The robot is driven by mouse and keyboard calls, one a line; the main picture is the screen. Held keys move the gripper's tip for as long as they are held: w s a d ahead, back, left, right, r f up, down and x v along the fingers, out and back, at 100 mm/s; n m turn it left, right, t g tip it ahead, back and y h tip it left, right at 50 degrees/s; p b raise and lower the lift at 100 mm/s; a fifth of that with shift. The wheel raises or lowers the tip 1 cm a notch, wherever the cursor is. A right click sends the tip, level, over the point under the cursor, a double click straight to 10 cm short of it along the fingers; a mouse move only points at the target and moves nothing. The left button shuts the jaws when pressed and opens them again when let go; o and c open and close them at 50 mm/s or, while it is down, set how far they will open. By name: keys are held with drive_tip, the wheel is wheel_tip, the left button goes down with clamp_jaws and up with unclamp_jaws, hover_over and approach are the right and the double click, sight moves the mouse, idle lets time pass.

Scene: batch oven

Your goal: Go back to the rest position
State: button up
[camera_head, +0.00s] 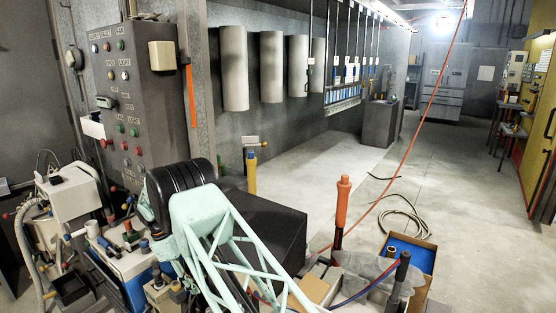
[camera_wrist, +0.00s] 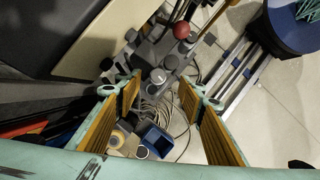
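My gripper (camera_wrist: 159,92) shows in the wrist view as two mint-green fingers with ribbed yellow pads. The fingers stand wide apart, with nothing held between them. Beyond the gap are grey fittings with round knobs (camera_wrist: 158,76), coiled hoses and a small blue bin (camera_wrist: 156,139). I cannot tell how far below the fingertips they lie. In the head view, my mint-green arm with its lattice link crosses the lower middle. My gripper cannot be made out there.
A grey control panel (camera_head: 125,110) with coloured buttons stands left of my arm. An upright orange-handled tool (camera_head: 342,200) and a blue-lined tray (camera_head: 408,252) stand to the right. A hose (camera_head: 405,212) lies on the floor. The aisle floor (camera_head: 470,190) beyond is mostly clear.

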drive_tip(key=s+d+r+m+y, duration=0.1)
drive_tip(key=s+d+r+m, duration=0.15)
drive_tip(key=d+r, duration=0.75)
drive_tip(key=s+d+r+m+y, duration=0.1)
drive_tip(key=s+d+r+m, duration=0.15)
drive_tip(key=d+r, duration=0.85)
drive_tip(key=s+d+r+m+y, duration=0.1)
drive_tip(key=s+d+r+m, duration=0.2)
drive_tip(key=r, duration=1.3)
drive_tip(key=s+d+r+m+t, duration=0.1)
drive_tip(key=s+d+r+m, duration=0.1)
drive_tip(key=s+d+r, duration=0.45)
drive_tip(key=s+d+r+m+y, duration=0.1)
drive_tip(key=s+d+r, duration=0.3)
drive_tip(key=s+d, duration=0.5)
drive_tip(key=s+d+r+m+t, duration=0.1)
drive_tip(key=s+d+r+m, duration=0.1)
drive_tip(key=s+d+r, duration=0.45)
drive_tip(key=s+d+f+m, duration=0.1)
drive_tip(key=s+d, duration=0.1)
drive_tip(key=s, duration=0.6)
drive_tip(key=s+d+f+m+t, duration=0.1)
drive_tip(key=s+d+f+m, duration=0.1)
drive_tip(key=s, duration=0.6)
drive_tip(key=s+d+f+m+t, duration=0.1)
drive_tip(key=s+d+f, duration=0.1)
drive_tip(key=s, duration=0.7)
drive_tip(key=shift+d+f+m, duration=0.15)
drive_tip(key=shift+d+m, duration=0.15)
drive_tip(key=shift+d, duration=0.35)
